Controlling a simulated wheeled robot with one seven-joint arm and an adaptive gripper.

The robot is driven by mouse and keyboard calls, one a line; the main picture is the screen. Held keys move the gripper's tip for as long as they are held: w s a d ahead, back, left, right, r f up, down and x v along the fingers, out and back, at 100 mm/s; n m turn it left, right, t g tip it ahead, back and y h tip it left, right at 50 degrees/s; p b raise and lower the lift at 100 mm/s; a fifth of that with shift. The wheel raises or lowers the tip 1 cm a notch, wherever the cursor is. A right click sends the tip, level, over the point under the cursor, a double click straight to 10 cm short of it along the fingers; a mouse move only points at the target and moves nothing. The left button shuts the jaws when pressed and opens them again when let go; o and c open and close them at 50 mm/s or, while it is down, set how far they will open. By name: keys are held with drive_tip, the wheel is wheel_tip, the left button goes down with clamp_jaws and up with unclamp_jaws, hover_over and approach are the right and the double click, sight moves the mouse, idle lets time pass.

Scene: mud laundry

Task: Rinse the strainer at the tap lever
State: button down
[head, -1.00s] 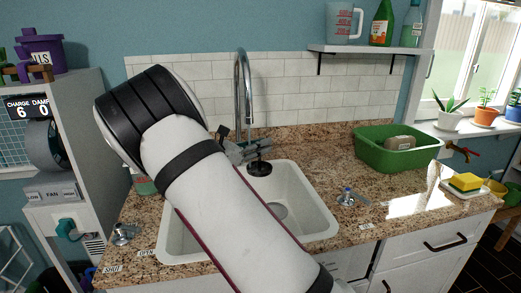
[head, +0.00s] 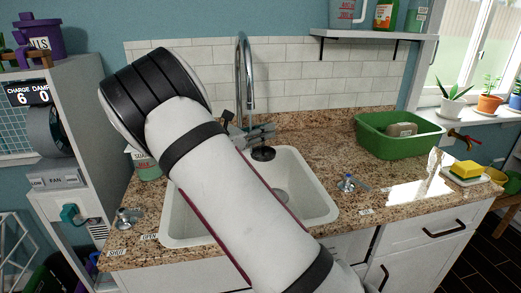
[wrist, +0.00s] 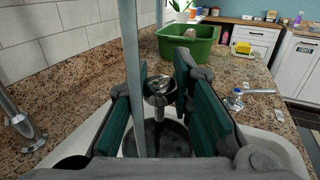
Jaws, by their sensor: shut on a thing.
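The strainer (head: 263,154) is a dark round piece hanging just below my gripper (head: 268,131), over the back of the white sink (head: 325,211). In the wrist view, my gripper (wrist: 163,72) is shut on the strainer's narrow upper part, with its dark disc (wrist: 158,140) below between the teal fingers. The chrome tap spout (head: 240,75) rises beside my gripper; a pale bar crosses close in front in the wrist view. One lever (head: 126,217) stands left of the sink by OPEN and SHUT labels. A blue-topped lever (head: 348,183) stands on the right, also in the wrist view (wrist: 236,93).
A green tub (head: 385,146) stands on the granite counter at the right, with a yellow sponge (head: 467,169) farther right. A shelf (head: 375,35) with bottles is above. A grey cabinet (head: 85,130) borders the left. My arm covers part of the sink.

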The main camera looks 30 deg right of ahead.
idle(0.4)
drive_tip(key=shift+w+a, duration=0.1)
drive_tip(key=shift+a, duration=0.35)
drive_tip(key=shift+d, duration=0.2)
drive_tip(key=shift+d+p, duration=0.3)
drive_tip(key=shift+d, duration=0.1)
drive_tip(key=s+a+p, duration=0.1)
drive_tip(key=s+p, duration=0.5)
drive_tip(key=s, duration=0.2)
idle(0.7)
drive_tip(key=shift+a, duration=0.1)
drive_tip(key=shift+s, duration=0.1)
idle(1.0)
